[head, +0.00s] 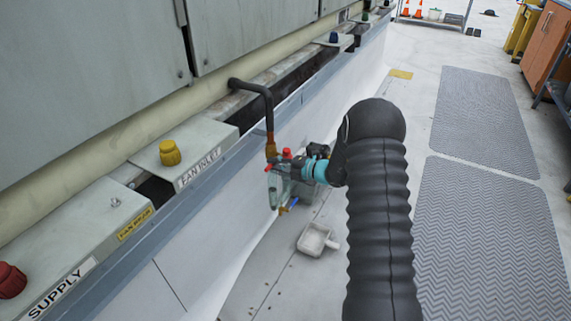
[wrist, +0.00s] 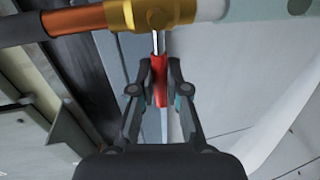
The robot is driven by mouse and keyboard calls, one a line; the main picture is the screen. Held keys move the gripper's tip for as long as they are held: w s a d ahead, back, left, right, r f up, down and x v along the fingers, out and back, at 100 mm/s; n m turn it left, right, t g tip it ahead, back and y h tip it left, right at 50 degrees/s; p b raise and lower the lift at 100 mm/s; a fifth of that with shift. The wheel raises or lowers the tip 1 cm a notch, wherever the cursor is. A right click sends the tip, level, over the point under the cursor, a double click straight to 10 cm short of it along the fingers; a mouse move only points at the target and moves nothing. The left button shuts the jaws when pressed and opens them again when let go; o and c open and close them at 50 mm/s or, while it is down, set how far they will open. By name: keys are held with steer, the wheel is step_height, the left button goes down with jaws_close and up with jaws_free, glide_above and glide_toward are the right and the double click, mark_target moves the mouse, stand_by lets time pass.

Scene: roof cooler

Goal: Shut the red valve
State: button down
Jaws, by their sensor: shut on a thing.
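In the wrist view, the red valve handle (wrist: 159,80) hangs from a bright stem under a brass valve body (wrist: 150,14). In that picture the handle runs roughly square to the copper pipe (wrist: 75,20). My gripper (wrist: 159,74) has its two fingers closed on the handle, one on each side. The fingers hide part of it. In the head view, my arm reaches down to the pipework beside the wall, where small red parts (head: 287,153) show. I cannot tell there which one is held.
A dark bent pipe (head: 262,88) drops over the ledge to the pipework. A blue handle (head: 290,205) shows below. A yellow knob (head: 170,152) and a red knob (head: 11,280) sit on the ledge. A white pan (head: 317,239) lies on the floor. Grey mats (head: 485,245) lie right.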

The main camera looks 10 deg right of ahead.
stand_by(0.4)
steer(key=c, duration=1.2)
jaws_free()
steer(key=shift+o, duration=0.2)
steer(key=v, duration=1.2)
